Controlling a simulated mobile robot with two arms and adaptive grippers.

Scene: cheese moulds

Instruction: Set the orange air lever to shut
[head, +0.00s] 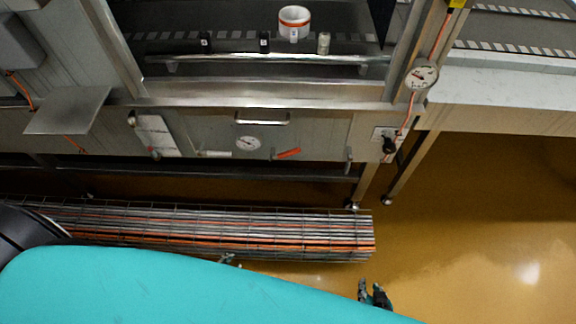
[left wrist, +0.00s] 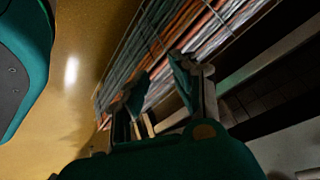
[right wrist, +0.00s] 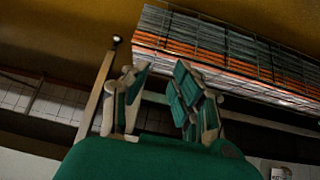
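The orange air lever (head: 288,153) is on the front panel of the steel machine in the head view, right of the round gauge. It lies nearly level, its right end a little higher. My left gripper (head: 230,260) shows as a small part past the teal body edge, below and left of the lever and well apart from it. In the left wrist view its fingers (left wrist: 158,80) are spread and empty. My right gripper (head: 375,295) is below and right of the lever, also apart. In the right wrist view its fingers (right wrist: 160,78) are spread and empty. Neither wrist view shows the lever.
A white lever (head: 215,153), a gauge (head: 248,143) and a black knob (head: 389,146) share the panel. A long bundle of wire-bound rods (head: 200,229) lies between my grippers and the machine. A white mould with an orange band (head: 294,20) stands above. Yellow floor is clear at right.

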